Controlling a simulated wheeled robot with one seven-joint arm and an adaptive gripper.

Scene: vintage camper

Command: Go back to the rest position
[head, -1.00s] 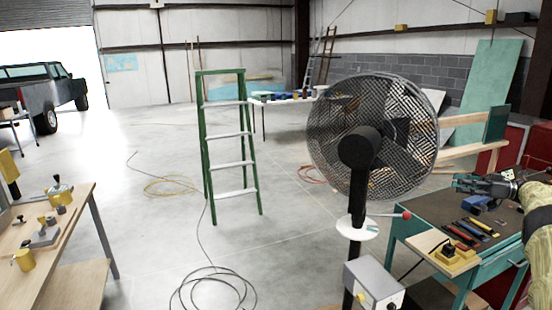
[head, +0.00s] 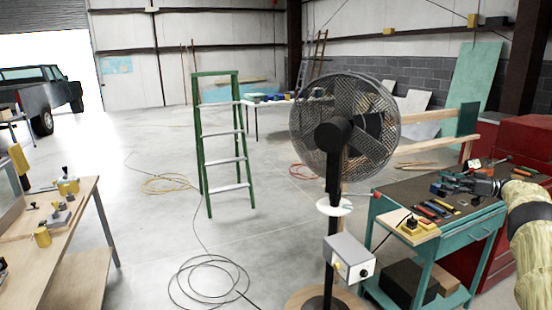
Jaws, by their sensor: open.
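My gripper (head: 449,181) is at the right of the head view, at the end of my pale yellow arm. It is open and no held object shows. It appears over or just in front of the dark top of a teal workbench (head: 480,228); the exact height above it is hard to tell. A small blue tool (head: 437,189) lies close by the fingers in the picture, and I cannot tell whether they touch. Several coloured hand tools (head: 434,209) lie on the bench top nearer the camera.
A black pedestal fan (head: 345,130) with a grey control box (head: 348,257) stands left of the bench. A red cabinet (head: 520,150) is behind the bench. A green stepladder (head: 222,145) and a coiled cable (head: 212,280) are mid-floor. A wooden workbench (head: 75,205) is at left.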

